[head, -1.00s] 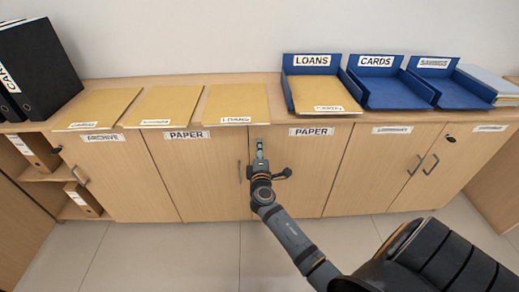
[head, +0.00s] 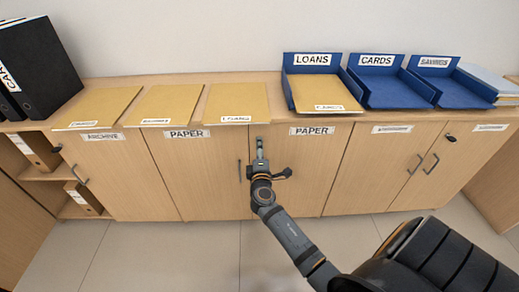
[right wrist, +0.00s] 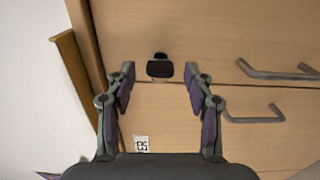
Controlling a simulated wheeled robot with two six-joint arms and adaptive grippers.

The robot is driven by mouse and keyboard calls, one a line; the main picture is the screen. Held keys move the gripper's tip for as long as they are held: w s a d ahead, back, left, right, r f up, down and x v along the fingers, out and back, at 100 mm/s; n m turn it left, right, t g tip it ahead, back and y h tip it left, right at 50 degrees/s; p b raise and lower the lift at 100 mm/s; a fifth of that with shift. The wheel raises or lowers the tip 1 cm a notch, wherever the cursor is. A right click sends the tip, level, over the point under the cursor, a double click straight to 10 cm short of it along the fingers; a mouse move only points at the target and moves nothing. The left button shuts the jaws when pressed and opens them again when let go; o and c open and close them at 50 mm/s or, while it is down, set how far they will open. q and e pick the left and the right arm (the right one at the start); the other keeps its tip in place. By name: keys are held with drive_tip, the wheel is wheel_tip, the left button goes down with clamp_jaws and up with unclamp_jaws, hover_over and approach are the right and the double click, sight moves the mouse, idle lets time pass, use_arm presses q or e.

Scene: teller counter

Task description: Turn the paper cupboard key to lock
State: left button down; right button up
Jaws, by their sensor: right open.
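The paper cupboard has two wooden doors under PAPER labels, a left door (head: 190,175) and a right door (head: 310,180). The black key (right wrist: 160,69) shows in the right wrist view near a door edge, its flat head lying across the picture. My right gripper (right wrist: 160,74) is open, with one finger on each side of the key and a gap to both. In the head view the right gripper (head: 260,150) is at the top of the right door and largely hides the key. My left gripper is not in view.
Two bar handles (right wrist: 275,70) lie to the right of the key in the right wrist view. Envelopes (head: 238,103) and blue trays (head: 395,92) stand on the counter above the doors. Another dark key or lock (head: 450,139) is on a door farther right. The floor in front is clear.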

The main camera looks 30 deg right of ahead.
drive_tip(key=v, duration=1.1)
drive_tip(key=shift+s, duration=0.3)
